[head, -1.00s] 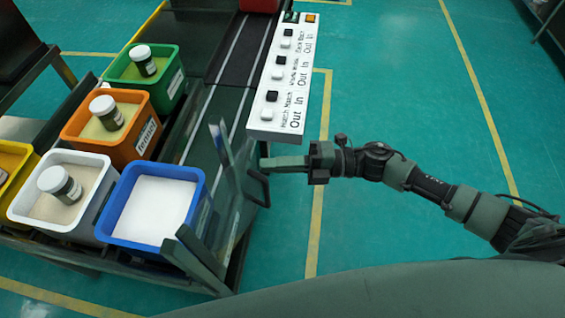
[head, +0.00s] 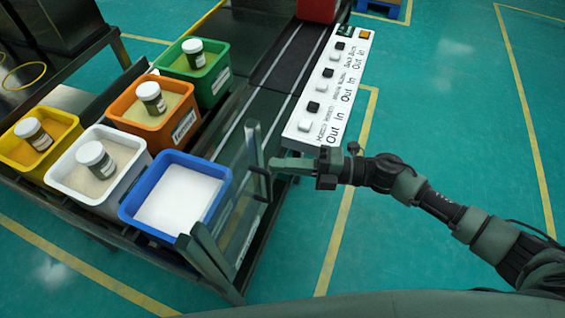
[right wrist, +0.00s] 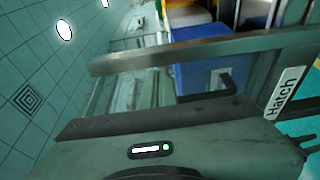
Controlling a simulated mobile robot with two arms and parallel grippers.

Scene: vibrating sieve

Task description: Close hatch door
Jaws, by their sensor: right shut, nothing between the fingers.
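The hatch door is a clear panel in a dark grey-green frame (head: 255,143), standing at the right side of the conveyor beside the blue bin. Its black handle (head: 260,184) faces right, and it also shows in the right wrist view (right wrist: 216,86). A rail with a "Hatch" label (right wrist: 284,94) shows there too. My right gripper (head: 274,165) is shut and empty, its fingertips just right of the door frame and close above the handle. I cannot tell whether they touch. My left gripper is out of view.
A blue bin (head: 223,187) of white powder stands just left of the door. White, yellow, orange and green bins with jars stand beyond it. A white switch panel (head: 330,80) lies just above my gripper. The floor at the right is clear.

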